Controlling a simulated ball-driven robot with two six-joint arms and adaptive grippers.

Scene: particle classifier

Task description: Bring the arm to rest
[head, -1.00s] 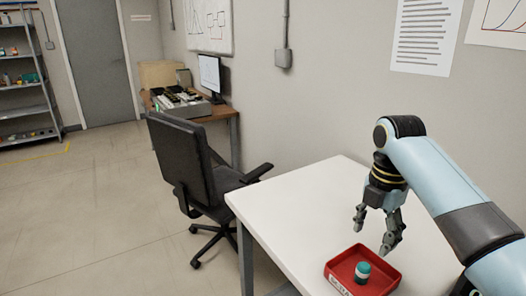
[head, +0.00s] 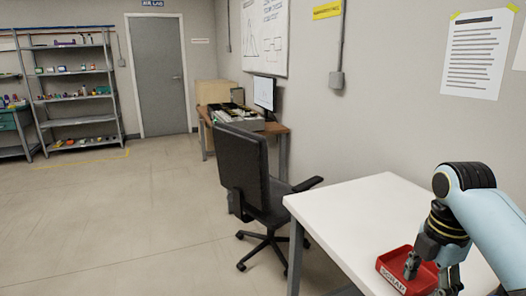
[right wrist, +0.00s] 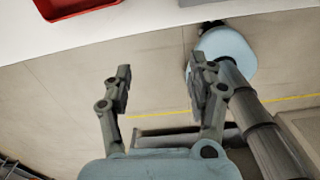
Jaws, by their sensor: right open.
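My right gripper (head: 432,274) is at the lower right of the head view, pointing down, with its fingers apart. In the right wrist view its open fingers (right wrist: 162,76) have nothing between them. A red tray (head: 386,273) with a white label lies on the white table, behind the gripper in the head view. It also shows at the top left of the right wrist view (right wrist: 80,6), apart from the fingers. The inside of the tray is mostly hidden by the gripper in the head view. My left gripper is not in view.
The white table (head: 350,205) stands along the wall. A black office chair (head: 247,175) is left of it. A wooden desk (head: 283,131) with a monitor (head: 264,93) is farther back. Shelves (head: 80,95) and a grey door (head: 158,75) are at the far left. The left floor is clear.

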